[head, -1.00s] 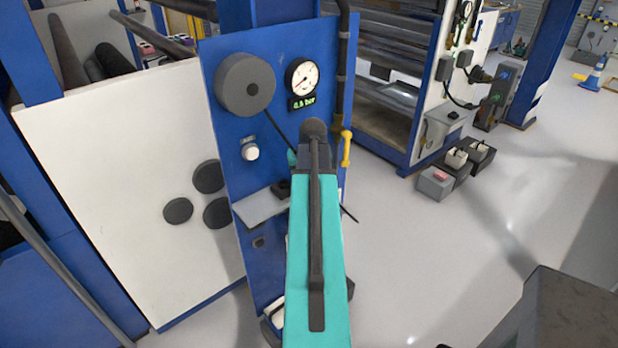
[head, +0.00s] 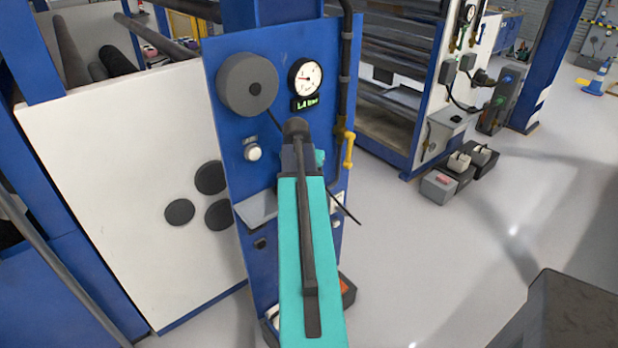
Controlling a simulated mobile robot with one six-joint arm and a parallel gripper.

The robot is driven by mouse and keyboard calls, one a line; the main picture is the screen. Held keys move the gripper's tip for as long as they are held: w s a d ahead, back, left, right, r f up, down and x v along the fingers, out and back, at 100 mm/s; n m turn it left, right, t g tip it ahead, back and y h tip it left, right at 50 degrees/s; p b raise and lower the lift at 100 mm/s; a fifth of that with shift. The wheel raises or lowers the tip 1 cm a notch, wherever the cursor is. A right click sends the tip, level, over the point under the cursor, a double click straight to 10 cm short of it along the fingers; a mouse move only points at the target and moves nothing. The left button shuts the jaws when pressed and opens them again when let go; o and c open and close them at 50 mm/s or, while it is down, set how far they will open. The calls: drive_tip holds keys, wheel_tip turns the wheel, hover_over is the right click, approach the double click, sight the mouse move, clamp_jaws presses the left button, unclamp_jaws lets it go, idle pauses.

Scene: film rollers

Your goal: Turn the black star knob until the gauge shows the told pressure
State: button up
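The round white-faced gauge (head: 306,78) is on the upper part of the blue panel (head: 228,115). Its red needle points left and slightly up. The green digital readout (head: 304,103) below it seems to show 1.4 bar, in small, blurred figures. I cannot pick out the black star knob; my teal arm covers the middle of the panel. My gripper is hidden behind my arm, so its jaws and any contact with the knob do not show.
A large grey round disc (head: 232,75) and a white button (head: 252,153) are left of the gauge. A yellow-handled valve (head: 348,150) is on the panel's right edge. A grey shelf (head: 260,211) sticks out below. Foot-pedal boxes (head: 458,163) stand on the otherwise open floor at right.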

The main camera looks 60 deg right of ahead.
drive_tip(key=shift+s+d+r, duration=0.1)
drive_tip(key=shift+d+r, duration=0.05)
drive_tip(key=shift+d, duration=0.15)
drive_tip(key=o, duration=0.8)
drive_tip(key=shift+a, duration=0.15)
drive_tip(key=shift+b+v, duration=0.5)
drive_tip(key=shift+v, duration=1.05)
drive_tip(key=shift+b+v, duration=1.05)
drive_tip(key=shift+v, duration=4.2)
drive_tip(key=shift+a, duration=0.1)
